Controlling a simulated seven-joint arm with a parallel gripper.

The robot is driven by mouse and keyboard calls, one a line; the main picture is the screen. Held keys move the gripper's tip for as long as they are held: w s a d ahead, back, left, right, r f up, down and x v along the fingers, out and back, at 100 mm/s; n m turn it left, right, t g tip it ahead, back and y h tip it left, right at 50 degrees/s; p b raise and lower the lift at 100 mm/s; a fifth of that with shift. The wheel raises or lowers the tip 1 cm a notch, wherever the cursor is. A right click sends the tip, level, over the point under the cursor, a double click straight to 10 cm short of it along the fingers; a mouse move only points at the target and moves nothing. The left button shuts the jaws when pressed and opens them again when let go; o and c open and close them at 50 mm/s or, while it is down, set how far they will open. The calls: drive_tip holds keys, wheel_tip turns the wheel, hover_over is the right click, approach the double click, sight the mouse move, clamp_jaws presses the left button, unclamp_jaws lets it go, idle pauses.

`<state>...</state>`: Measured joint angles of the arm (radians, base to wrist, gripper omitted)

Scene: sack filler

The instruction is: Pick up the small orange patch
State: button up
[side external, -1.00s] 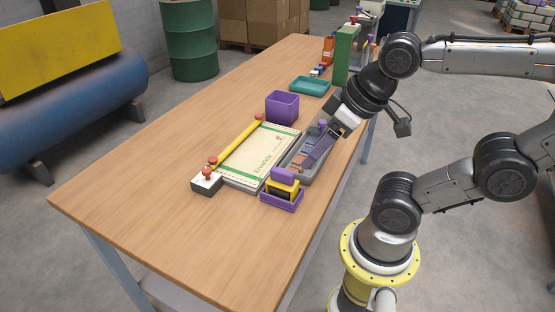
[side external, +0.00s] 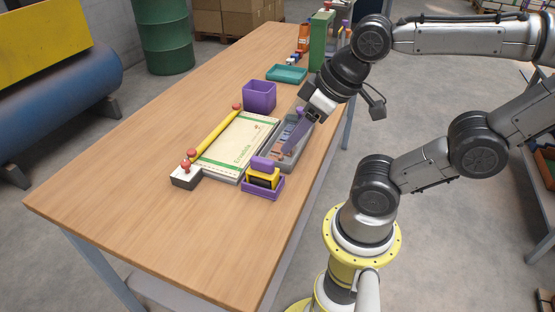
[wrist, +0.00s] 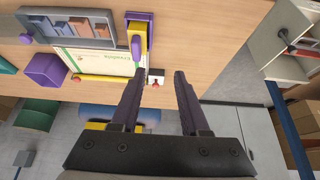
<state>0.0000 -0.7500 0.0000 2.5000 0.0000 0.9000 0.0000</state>
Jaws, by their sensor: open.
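A grey tray (side external: 302,147) with several small patches inside lies on the bench beside the paper sack. I cannot tell for sure which is the small orange patch. My gripper (side external: 288,152) is above the tray in the side view, its purple fingers slanting down and partly hiding the contents. In the wrist view my gripper (wrist: 160,73) is open, with nothing between the fingers; the tray lies left of both fingertips.
A flat sack (side external: 235,143) with a yellow bar (side external: 217,132) lies left of the tray. A yellow-and-purple block (side external: 263,180) sits in a purple holder at its near end. A purple box (side external: 259,97) and a teal tray (side external: 286,74) stand farther back. The near bench is clear.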

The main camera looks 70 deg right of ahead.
drive_tip(key=n+g+h, duration=0.1)
drive_tip(key=n+g, duration=0.5)
drive_tip(key=n, duration=1.2)
hover_over(275, 157)
drive_tip(key=s+a, duration=0.2)
drive_tip(key=s, duration=0.1)
drive_tip(key=f, duration=1.3)
drive_tip(key=shift+w, duration=0.25)
drive_tip(key=shift+w+d+f, duration=0.1)
drive_tip(key=shift+d+f, duration=0.05)
drive_tip(key=shift+f, duration=1.45)
drive_tip(key=shift+w+d+f, duration=0.1)
drive_tip(key=shift+d+f, duration=0.05)
drive_tip(key=shift+f, duration=1.4)
clamp_jaws()
